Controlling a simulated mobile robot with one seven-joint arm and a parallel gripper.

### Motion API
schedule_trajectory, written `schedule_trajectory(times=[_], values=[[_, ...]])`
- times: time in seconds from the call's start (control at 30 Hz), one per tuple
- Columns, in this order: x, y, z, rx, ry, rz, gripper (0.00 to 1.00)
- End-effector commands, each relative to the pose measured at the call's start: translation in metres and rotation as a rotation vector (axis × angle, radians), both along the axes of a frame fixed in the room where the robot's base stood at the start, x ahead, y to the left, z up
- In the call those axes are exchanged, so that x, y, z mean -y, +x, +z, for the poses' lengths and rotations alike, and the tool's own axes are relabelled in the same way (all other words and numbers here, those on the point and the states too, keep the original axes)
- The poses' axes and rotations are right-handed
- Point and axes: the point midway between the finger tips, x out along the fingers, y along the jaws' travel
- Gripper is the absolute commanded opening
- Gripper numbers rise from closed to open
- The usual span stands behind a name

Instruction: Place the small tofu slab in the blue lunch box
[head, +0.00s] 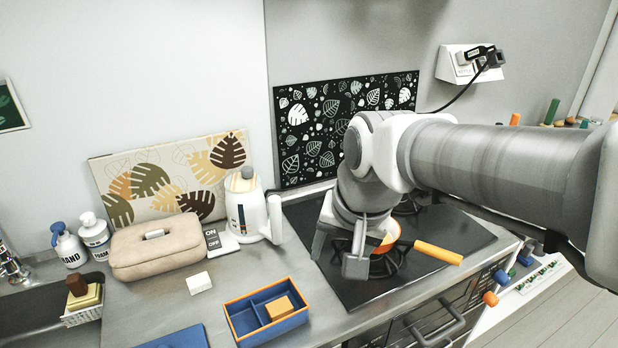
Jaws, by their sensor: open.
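The small tofu slab (199,283) is a white block lying on the grey counter, left of the blue lunch box. The blue lunch box (237,309) has an orange rim and inner dividers, and it stands open on the counter near the front. A tan block (279,307) sits in its right compartment; the other compartments look empty. My gripper (337,254) is open and points down over the cooktop, to the right of and behind the lunch box. It is well apart from the slab, and nothing shows between its fingers.
An orange pan with an orange handle (438,252) is on the cooktop, partly hidden behind my gripper. A beige pouch (155,248) and a white kettle (250,207) stand behind the slab. A flat blue piece (180,338) lies at the front edge.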

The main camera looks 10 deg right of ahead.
Motion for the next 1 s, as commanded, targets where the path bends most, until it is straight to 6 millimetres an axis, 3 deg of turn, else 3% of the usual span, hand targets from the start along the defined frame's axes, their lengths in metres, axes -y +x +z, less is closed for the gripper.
schedule_trajectory(times=[0.1, 0.33, 0.97, 1.0], values=[[0.014, -0.029, 0.012, 0.081, -0.07, 0.13, 0.64], [0.029, -0.064, 0.017, 0.169, -0.198, 0.311, 0.64], [0.032, -0.071, 0.017, 0.186, -0.235, 0.358, 0.64], [0.032, -0.071, 0.017, 0.186, -0.235, 0.358, 0.58]])
